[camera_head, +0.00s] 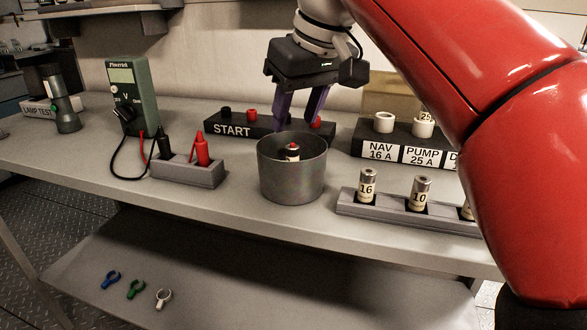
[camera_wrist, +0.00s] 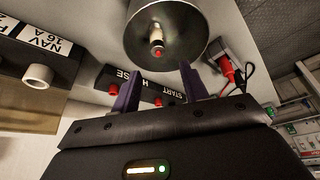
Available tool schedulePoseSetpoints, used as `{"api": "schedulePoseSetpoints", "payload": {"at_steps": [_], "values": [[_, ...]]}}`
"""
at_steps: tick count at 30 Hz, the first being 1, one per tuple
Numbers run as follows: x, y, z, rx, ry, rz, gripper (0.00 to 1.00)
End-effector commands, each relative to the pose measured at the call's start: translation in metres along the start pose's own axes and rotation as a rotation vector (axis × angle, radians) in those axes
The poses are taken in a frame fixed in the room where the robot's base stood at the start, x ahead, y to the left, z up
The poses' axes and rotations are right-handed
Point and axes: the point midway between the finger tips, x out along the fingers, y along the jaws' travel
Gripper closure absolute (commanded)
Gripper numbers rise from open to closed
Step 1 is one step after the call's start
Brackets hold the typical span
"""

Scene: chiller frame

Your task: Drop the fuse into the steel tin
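The steel tin (camera_head: 292,184) stands upright on the bench, and its round opening also shows in the wrist view (camera_wrist: 135,36). My gripper (camera_head: 297,122) is above and behind the tin in the head view. Its two purple fingers are apart with nothing between them, as the wrist view (camera_wrist: 160,72) also shows.
A black START block (camera_head: 232,130) stands behind the tin. A rack holding fuses marked 16 and 10 (camera_head: 385,208) is at right, before a NAV/PUMP block (camera_head: 375,138). A grey probe holder (camera_head: 188,172) and a meter (camera_head: 130,92) stand left. Coloured clips lie on the lower shelf (camera_head: 230,265).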

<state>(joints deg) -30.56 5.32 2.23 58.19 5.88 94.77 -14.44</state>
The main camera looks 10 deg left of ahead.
Motion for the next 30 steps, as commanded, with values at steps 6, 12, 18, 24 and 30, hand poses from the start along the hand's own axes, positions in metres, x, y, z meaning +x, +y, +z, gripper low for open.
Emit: {"api": "schedulePoseSetpoints", "payload": {"at_steps": [6, 12, 18, 24, 30], "values": [[-0.004, 0.0, -0.001, 0.0, 0.001, 0.0, 0.56], [-0.036, 0.0, -0.002, 0.0, 0.002, 0.001, 0.56], [-0.063, 0.0, -0.001, 0.0, 0.003, 0.0, 0.56], [-0.076, 0.0, 0.0, 0.0, 0.001, 0.0, 0.56], [-0.078, 0.0, 0.0, 0.0, 0.0, 0.0, 0.56]]}}
